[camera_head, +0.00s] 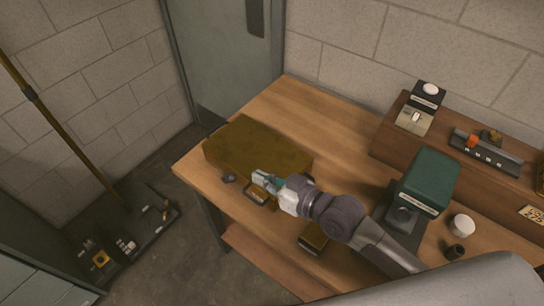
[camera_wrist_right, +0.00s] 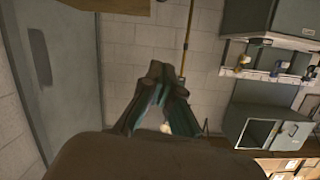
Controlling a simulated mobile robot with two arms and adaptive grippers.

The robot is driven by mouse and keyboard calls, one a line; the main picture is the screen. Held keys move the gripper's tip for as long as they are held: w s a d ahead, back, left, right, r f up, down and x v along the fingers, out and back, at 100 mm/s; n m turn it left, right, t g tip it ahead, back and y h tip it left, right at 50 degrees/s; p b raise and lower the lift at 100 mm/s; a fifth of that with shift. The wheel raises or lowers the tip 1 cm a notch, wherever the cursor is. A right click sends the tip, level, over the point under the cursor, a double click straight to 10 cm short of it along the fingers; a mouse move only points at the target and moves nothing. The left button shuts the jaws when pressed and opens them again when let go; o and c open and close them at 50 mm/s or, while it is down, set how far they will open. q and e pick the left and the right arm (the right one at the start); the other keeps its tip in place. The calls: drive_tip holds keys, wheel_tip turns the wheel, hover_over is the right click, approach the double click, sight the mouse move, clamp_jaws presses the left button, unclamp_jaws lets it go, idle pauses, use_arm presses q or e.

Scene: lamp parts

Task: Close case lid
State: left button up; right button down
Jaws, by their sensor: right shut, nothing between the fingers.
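The case (camera_head: 250,148) is a brown-olive box at the left end of the wooden table. Its lid looks down, with a flat top showing; whether it is fully seated cannot be told. My left gripper is not in view.
A green-topped device (camera_head: 428,180) stands on the wooden table (camera_head: 335,125) at right, near a white cup (camera_head: 461,226) and a small dark cup (camera_head: 455,251). A raised shelf (camera_head: 395,140) holds small devices. A small box (camera_head: 313,238) lies near the front edge.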

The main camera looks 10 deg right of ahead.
drive_tip(key=shift+n, duration=0.6)
drive_tip(key=f, duration=0.2)
drive_tip(key=a+f+b, duration=0.1)
drive_tip(key=shift+s+f, duration=0.4)
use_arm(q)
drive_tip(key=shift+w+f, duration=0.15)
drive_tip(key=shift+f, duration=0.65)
use_arm(e)
drive_tip(key=shift+s+a+f, duration=0.15)
drive_tip(key=shift+a+f, duration=0.05)
drive_tip(key=shift+f, duration=0.7)
drive_tip(key=shift+r+p, duration=0.35)
drive_tip(key=shift+r, duration=0.15)
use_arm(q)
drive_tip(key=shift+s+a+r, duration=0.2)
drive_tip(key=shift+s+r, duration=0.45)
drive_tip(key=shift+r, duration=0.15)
use_arm(e)
drive_tip(key=s+d+r, duration=0.5)
drive_tip(key=s, duration=0.3)
drive_tip(key=shift+s+r, duration=0.15)
drive_tip(key=shift+r, duration=0.05)
